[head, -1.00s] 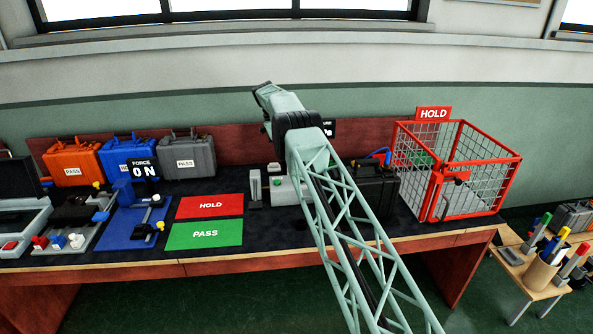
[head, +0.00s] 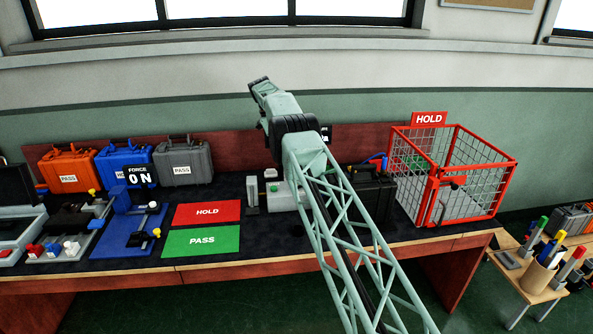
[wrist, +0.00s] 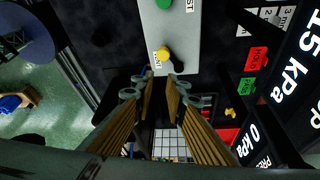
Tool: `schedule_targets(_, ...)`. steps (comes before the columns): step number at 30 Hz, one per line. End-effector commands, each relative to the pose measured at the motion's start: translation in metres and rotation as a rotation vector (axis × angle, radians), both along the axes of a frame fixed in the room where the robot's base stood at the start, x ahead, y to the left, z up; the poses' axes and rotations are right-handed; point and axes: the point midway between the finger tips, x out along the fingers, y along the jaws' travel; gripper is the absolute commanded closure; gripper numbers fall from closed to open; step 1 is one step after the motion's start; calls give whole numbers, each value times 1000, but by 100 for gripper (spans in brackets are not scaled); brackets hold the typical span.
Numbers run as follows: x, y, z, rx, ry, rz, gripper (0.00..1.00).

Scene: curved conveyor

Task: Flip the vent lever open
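In the wrist view, a pale grey panel (wrist: 182,32) carries a yellow knob (wrist: 162,53) near its lower end, with a small, hard-to-read label beside it. This knob appears to be the vent lever. A green button (wrist: 164,3) is farther up the panel. My gripper (wrist: 162,78) has its two fingers apart with a narrow empty gap, tips just short of the yellow knob. I cannot tell whether they touch it.
A black case (head: 378,192) and a red wire cage (head: 466,185) marked HOLD stand right of the unit. Red HOLD (head: 207,213) and green PASS (head: 202,241) mats lie to the left. Dark gauge panels (wrist: 285,75) flank the gripper's right in the wrist view.

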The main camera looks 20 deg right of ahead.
Motion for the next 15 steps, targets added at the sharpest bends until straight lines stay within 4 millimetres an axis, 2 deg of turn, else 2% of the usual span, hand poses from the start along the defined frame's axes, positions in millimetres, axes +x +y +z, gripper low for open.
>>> schedule_targets(1, -1, -1, -1, 12, 1, 3, 92)
schedule_targets(4, -2, 0, -7, 53, -1, 16, 100)
schedule_targets(15, -14, 22, -39, 357, -55, 82, 100)
